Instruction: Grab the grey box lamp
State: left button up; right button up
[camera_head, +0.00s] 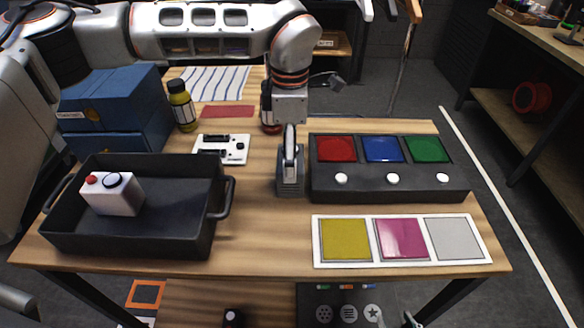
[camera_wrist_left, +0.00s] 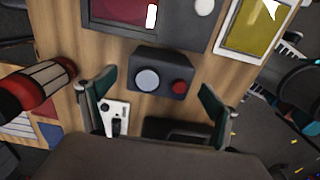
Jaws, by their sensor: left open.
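The grey box lamp (camera_head: 290,188) stands on the wooden table, just left of the black button panel. In the left wrist view the lamp (camera_wrist_left: 161,72) shows a pale blue disc and a red button on its dark top. My left gripper (camera_head: 290,165) points down over it in the head view and hides part of it. In the left wrist view the left gripper (camera_wrist_left: 155,100) is open, with its fingers apart on either side of the lamp. I cannot see contact.
The button panel (camera_head: 390,168) has red, blue and green squares. A card (camera_head: 400,262) with coloured squares lies in front. A black tray (camera_head: 140,240) holds a white box (camera_head: 113,195). A red-and-black bottle (camera_head: 270,112) and white board (camera_head: 221,149) are close by.

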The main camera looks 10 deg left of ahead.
aim_at(296, 190)
pick_arm(q)
jog(key=shift+s+f, duration=0.15)
jog(key=shift+f, duration=0.75)
jog(key=shift+w+f, duration=0.2)
jog(key=shift+f, duration=2.1)
jog(key=c, duration=1.6)
